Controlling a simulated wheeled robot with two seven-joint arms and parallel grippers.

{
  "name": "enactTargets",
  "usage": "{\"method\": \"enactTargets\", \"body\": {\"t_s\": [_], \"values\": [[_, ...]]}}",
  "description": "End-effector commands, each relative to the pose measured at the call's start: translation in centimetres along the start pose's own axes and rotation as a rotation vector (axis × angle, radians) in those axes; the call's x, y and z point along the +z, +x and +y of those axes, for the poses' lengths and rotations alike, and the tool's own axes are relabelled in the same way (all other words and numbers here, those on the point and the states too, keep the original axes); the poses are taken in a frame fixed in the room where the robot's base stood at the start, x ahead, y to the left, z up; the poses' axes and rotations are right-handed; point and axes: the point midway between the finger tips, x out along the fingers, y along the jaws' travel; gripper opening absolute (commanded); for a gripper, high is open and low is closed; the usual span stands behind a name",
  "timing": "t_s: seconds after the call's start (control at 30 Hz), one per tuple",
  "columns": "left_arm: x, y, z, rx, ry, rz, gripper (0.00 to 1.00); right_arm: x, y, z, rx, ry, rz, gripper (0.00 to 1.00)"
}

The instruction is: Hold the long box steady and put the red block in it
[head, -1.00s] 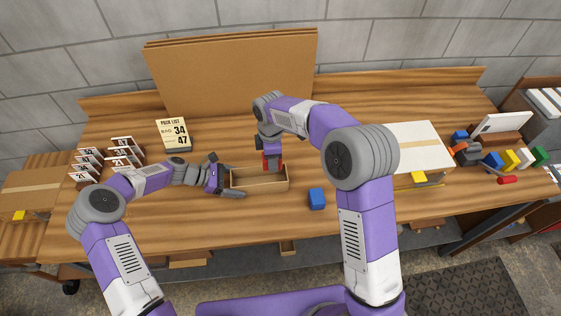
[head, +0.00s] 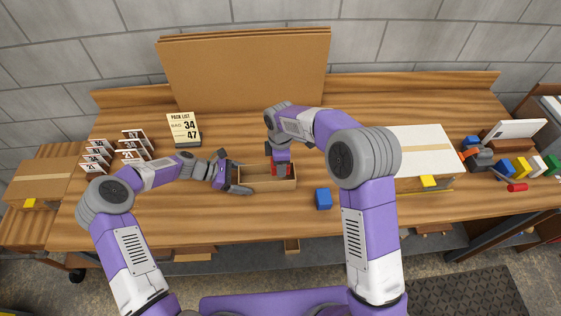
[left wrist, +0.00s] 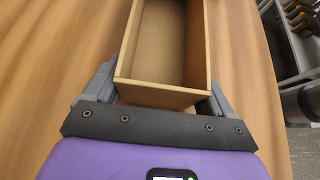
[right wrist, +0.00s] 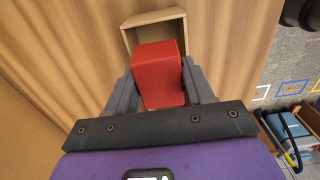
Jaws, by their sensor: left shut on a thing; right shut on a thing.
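The long box (head: 268,185) is an open wooden tray on the table. My left gripper (head: 236,178) is shut on its left end; the left wrist view shows the fingers on both sides of the box (left wrist: 163,95). The near part of the box inside is empty in that view. My right gripper (head: 280,168) is shut on the red block (right wrist: 160,72) at the right end of the box. In the head view the red block (head: 287,170) shows between the fingers, low at the box opening. I cannot tell whether it touches the box floor.
A blue block (head: 323,199) lies on the table right of the box. A pack list sign (head: 184,128) and several number cards (head: 130,145) stand at the left. A white-topped carton (head: 420,150) and several coloured blocks are at the right. Large cardboard sheets (head: 245,70) lean at the back.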

Motion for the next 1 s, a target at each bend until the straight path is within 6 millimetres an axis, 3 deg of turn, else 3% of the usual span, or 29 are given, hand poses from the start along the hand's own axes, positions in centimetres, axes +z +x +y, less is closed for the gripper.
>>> {"method": "enactTargets", "body": {"t_s": [0.83,0.87,1.0], "values": [[0.02,0.0,0.0,0.0,0.0,0.0,0.65,0.0,0.55,0.02,0.001,0.001,0.001,0.19],[0.02,0.0,0.0,0.0,0.0,0.0,0.65,0.0,0.55,0.02,0.001,0.001,0.001,0.57],[0.02,0.0,0.0,0.0,0.0,0.0,0.65,0.0,0.55,0.02,0.001,0.001,0.001,0.78]]}}
